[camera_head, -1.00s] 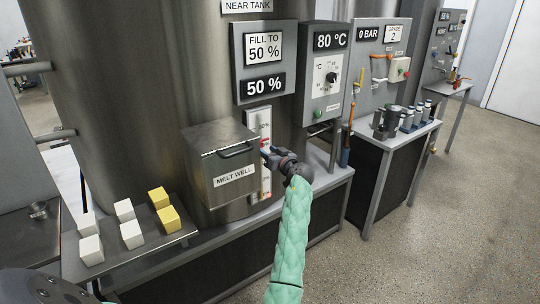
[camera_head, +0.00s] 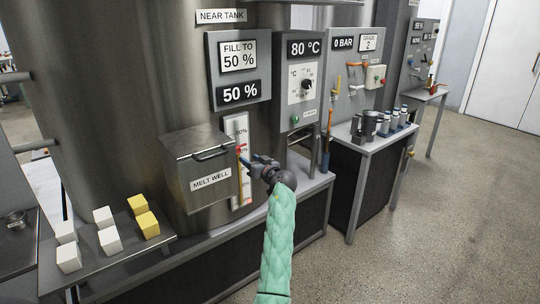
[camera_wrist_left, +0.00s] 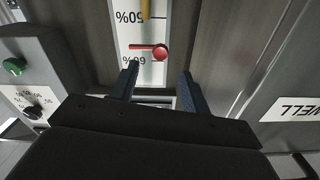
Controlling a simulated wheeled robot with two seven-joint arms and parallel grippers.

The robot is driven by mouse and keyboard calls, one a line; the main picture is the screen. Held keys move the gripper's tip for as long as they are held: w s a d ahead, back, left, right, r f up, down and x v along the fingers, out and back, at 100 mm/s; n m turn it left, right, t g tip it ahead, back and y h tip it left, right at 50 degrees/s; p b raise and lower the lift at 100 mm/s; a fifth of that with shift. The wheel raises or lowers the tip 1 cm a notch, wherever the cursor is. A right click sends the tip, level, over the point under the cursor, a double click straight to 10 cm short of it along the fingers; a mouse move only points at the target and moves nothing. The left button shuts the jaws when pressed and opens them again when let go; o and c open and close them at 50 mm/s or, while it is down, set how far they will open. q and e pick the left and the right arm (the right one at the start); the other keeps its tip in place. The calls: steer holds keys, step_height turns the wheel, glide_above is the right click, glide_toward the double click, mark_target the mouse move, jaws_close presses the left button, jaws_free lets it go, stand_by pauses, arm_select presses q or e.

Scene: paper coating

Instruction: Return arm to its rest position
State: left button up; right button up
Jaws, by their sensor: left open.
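My left gripper (camera_head: 262,163) is open and empty in front of the tank, in the head view. It is just right of the melt well box (camera_head: 205,165) and the white level gauge (camera_head: 237,130). A red-knobbed lever (camera_head: 241,149) sits on the gauge. In the left wrist view, the two dark fingers (camera_wrist_left: 158,78) are spread apart, and the red knob (camera_wrist_left: 160,53) shows beyond and between their tips. They look apart from it. My green-sleeved left arm runs down to the bottom edge. My right gripper is not in view.
White and yellow blocks (camera_head: 106,238) sit on a grey shelf at the lower left. Control panels (camera_head: 302,78) hang right of the gauge. A bench (camera_head: 375,145) with several bottles (camera_head: 397,118) stands at the right. Open floor (camera_head: 420,230) lies at the lower right.

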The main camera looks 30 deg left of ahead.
arm_select(q)
steer(key=shift+m, duration=0.3)
steer(key=s+d+f+m+t+h, duration=0.1)
steer(key=s+d+m+h, duration=0.15)
steer(key=d+h, duration=0.35)
steer(key=s+d+m+h, duration=0.2)
steer(key=d+m+h, duration=0.1)
steer(key=d, duration=0.4)
steer(key=s+d+f+m+h, duration=0.2)
steer(key=s+d+f+h, duration=0.1)
steer(key=s+d+f, duration=0.4)
steer(key=s+d+f+m+h, duration=0.3)
steer(key=s+d+f+h, duration=0.1)
steer(key=s+d, duration=0.4)
steer(key=s+d+f+g, duration=0.2)
steer(key=s+f, duration=0.5)
steer(key=s, duration=0.4)
steer(key=s+d+f+m+g+h, duration=0.1)
steer(key=s+d+f+g, duration=0.1)
steer(key=s+d+f, duration=0.2)
steer(key=s+d+f+m+g, duration=0.1)
steer(key=s+d+f+g, duration=0.1)
steer(key=s+f, duration=0.8)
steer(key=s+d, duration=0.1)
steer(key=s, duration=0.8)
steer(key=shift+s+d+f+g+h, duration=0.2)
steer(key=shift+f+g+h, duration=0.1)
steer(key=shift+h, duration=0.1)
